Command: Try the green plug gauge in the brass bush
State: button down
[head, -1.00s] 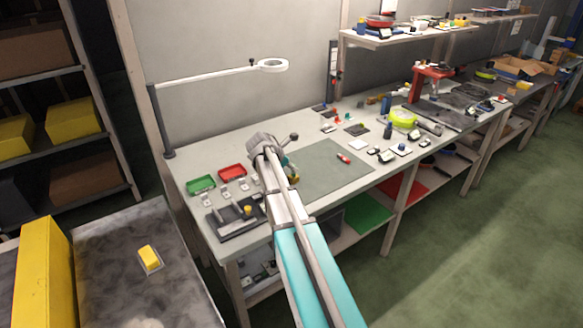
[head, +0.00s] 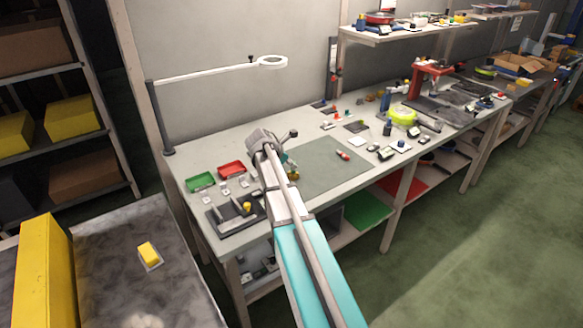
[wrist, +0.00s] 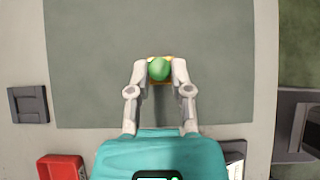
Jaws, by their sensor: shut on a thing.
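The green plug gauge (wrist: 159,69) is between the fingertips of my gripper (wrist: 159,74) in the wrist view, seen from above as a round green top. My gripper is shut on it. The brass bush (wrist: 160,59) shows as a thin brass-orange edge around the green top, mostly hidden below it. I cannot tell from this angle whether the gauge is inside the bush or above it. In the head view my gripper (head: 288,170) is over the near left part of the grey-green mat, and my wrist hides most of the gauge and bush.
The mat (head: 325,178) is mostly clear, with a small red item (head: 342,155) on it. A green tray (head: 201,181) and a red tray (head: 231,170) stand left of my arm. A magnifier lamp (head: 272,62) reaches over the bench. Several small items crowd the bench's right side.

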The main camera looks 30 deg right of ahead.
aim_at(291, 174)
jog(key=shift+r+p, duration=0.3)
jog(key=shift+r+p, duration=2.5)
jog(key=shift+r, duration=0.25)
